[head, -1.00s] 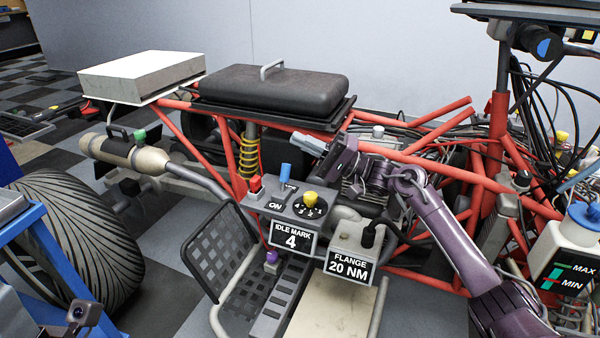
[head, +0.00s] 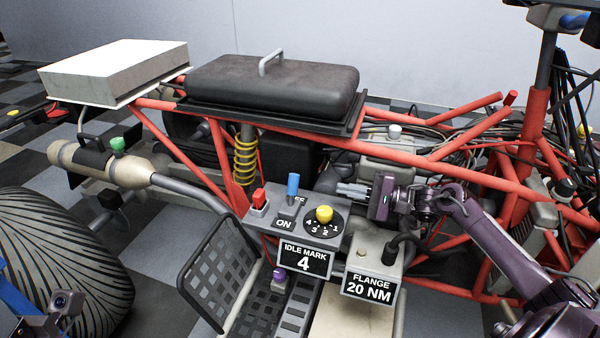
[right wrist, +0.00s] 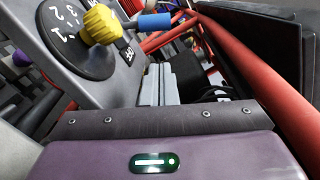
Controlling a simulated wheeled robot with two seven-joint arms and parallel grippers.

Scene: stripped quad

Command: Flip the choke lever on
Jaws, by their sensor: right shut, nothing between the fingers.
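The choke lever (head: 292,187) has a blue grip and stands up from a grey panel (head: 343,225) on the vehicle frame. An ON label lies on its near side; a partly covered label lies behind it. My right gripper (head: 341,188) is shut and empty, right of the lever and behind the yellow dial knob (head: 323,213), fingers pointing left. A gap separates it from the lever. In the right wrist view the lever's blue grip (right wrist: 152,22) shows beyond the shut fingers (right wrist: 160,84). My left gripper's fingers are not visible.
A red switch (head: 259,198) sits left of the lever. An IDLE MARK 4 sign (head: 305,258) and a FLANGE 20 NM sign (head: 370,285) hang in front. Red frame tubes (head: 400,160) and a black seat (head: 270,85) lie behind the panel.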

